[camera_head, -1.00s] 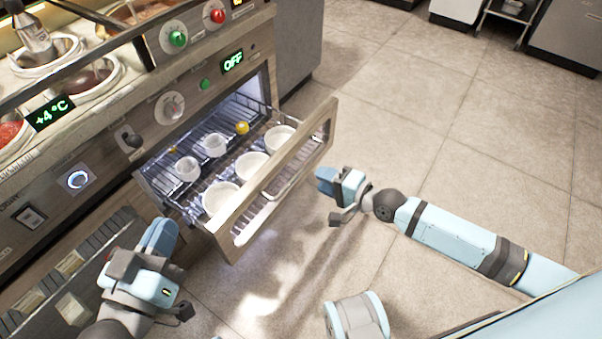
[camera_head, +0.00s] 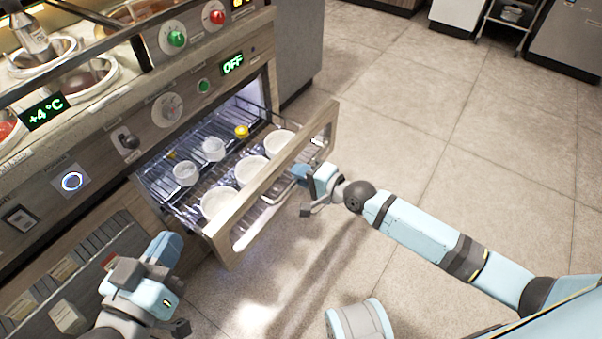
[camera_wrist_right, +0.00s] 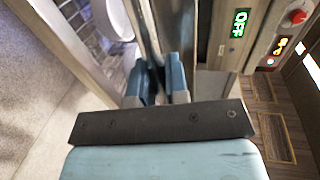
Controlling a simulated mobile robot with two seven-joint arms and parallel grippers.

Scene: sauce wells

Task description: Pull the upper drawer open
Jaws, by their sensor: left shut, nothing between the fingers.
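The upper drawer (camera_head: 275,187) stands pulled out from the counter front, with a wire rack and a wooden, glazed front. My right gripper (camera_head: 303,174) is at the outer face of the drawer front, toward its right part. In the right wrist view its two blue fingers (camera_wrist_right: 160,84) are apart, with a metal bar (camera_wrist_right: 148,35) running up just ahead of the gap. I cannot tell whether they touch it. My left gripper (camera_head: 168,246) is shut and empty, left of the drawer and in front of the lower cabinet.
White bowls (camera_head: 252,170), small cups (camera_head: 186,173) and a yellow item (camera_head: 242,131) sit in the drawer. Knobs (camera_head: 167,109) and an OFF display (camera_head: 232,64) are on the panel above. The tiled floor (camera_head: 420,130) to the right is clear.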

